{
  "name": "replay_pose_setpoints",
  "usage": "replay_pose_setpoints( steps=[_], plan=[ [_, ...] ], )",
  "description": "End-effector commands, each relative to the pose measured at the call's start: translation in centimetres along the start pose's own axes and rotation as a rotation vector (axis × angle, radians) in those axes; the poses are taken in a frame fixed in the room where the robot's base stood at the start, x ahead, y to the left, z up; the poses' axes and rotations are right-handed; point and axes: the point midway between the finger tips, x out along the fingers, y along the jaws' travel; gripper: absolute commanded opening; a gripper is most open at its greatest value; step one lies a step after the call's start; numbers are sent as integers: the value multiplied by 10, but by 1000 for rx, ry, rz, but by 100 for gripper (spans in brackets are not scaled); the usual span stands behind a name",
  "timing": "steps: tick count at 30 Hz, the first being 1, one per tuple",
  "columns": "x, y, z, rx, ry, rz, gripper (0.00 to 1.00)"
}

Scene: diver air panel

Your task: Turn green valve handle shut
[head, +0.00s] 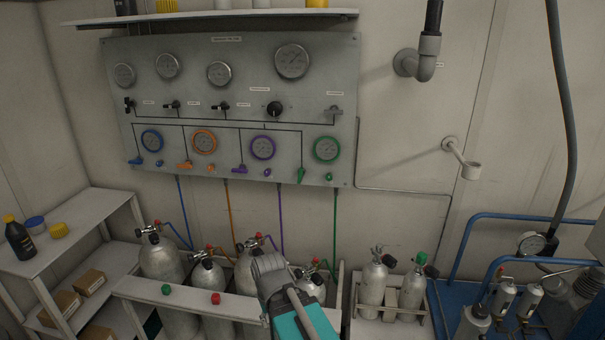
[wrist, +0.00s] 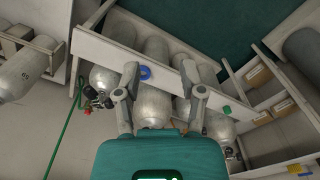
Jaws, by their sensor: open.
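The green valve handle (head: 301,175) is on the lower right of the grey wall panel (head: 345,75), left of and below the green-ringed gauge (head: 326,149). It points steeply downward, while the blue (head: 136,161), orange (head: 184,166) and purple (head: 239,169) handles lie roughly sideways, pointing left. My gripper (head: 266,262) is well below the panel, in front of the gas cylinders, apart from the green handle. In the wrist view my gripper (wrist: 160,85) is open and empty, its fingers spread above the cylinders. The panel and the handle are outside the wrist view.
Cylinders (head: 162,262) stand in a white rack whose front rail (head: 190,297) carries green and red knobs. A shelf (head: 200,18) overhangs the panel. Smaller cylinders (head: 372,285) stand at right, beside blue piping (head: 465,240). The wall before the handle looks clear.

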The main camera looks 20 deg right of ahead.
Motion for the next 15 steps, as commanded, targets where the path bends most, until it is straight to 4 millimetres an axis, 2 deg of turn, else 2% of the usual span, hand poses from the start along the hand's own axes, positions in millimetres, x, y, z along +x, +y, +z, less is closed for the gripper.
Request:
replay_pose_setpoints(
  steps=[10, 15],
  plan=[
    [0, 1, -1, -3, 3, 3, 52],
    [0, 11, -12, -37, 32, 47, 52]
  ],
)
